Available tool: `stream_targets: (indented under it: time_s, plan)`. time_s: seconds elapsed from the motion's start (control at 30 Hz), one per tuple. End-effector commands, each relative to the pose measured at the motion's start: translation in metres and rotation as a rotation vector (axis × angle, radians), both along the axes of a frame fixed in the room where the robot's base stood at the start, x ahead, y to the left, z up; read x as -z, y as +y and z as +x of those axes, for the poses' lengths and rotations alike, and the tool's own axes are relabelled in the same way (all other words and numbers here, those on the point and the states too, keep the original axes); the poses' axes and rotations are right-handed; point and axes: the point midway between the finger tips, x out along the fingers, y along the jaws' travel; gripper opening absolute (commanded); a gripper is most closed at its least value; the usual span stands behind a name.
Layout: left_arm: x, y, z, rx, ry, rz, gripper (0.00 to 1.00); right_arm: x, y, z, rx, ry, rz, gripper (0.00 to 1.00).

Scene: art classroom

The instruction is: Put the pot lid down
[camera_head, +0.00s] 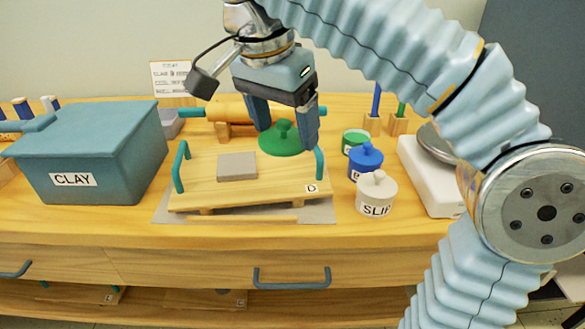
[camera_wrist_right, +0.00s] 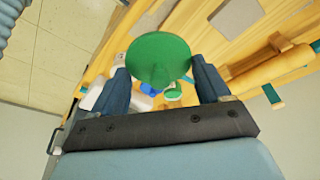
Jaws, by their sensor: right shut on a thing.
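The green pot lid (camera_head: 284,144) is a round disc with a knob on top. My right gripper (camera_head: 285,137) comes down from above and is shut on it; the lid also shows between the fingers in the right wrist view (camera_wrist_right: 158,60). In the head view the lid appears over the back right of the wooden board (camera_head: 275,189); its exact height is hard to tell. A green pot (camera_head: 356,142) stands to the right of the lid, with no knob visible on it. My left gripper is not in view.
A grey slab (camera_head: 237,166) lies on the board, which has teal handles. A blue lidded pot (camera_head: 366,162), a white SLIP pot (camera_head: 376,193) and a white scale (camera_head: 424,178) stand to the right. A teal CLAY box (camera_head: 95,150) is left; a rolling pin (camera_head: 228,110) is behind.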

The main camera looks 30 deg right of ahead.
Motion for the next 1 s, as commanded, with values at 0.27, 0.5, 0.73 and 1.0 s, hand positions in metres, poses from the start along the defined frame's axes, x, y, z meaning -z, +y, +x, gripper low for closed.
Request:
stream_targets:
  time_s: [0.27, 0.5, 0.73, 1.0]
  plan:
    - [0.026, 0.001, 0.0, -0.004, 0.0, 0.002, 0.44, 0.024, 0.001, 0.025, -0.042, 0.002, -0.002, 0.48]
    - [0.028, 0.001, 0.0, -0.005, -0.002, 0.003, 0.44, 0.054, -0.037, 0.077, -0.043, 0.006, -0.006, 0.48]
    - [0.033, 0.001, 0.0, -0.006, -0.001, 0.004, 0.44, 0.088, -0.053, 0.101, -0.046, 0.002, -0.004, 0.48]
    - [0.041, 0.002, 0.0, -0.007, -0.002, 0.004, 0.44, 0.117, -0.061, 0.11, -0.045, 0.004, -0.005, 0.48]
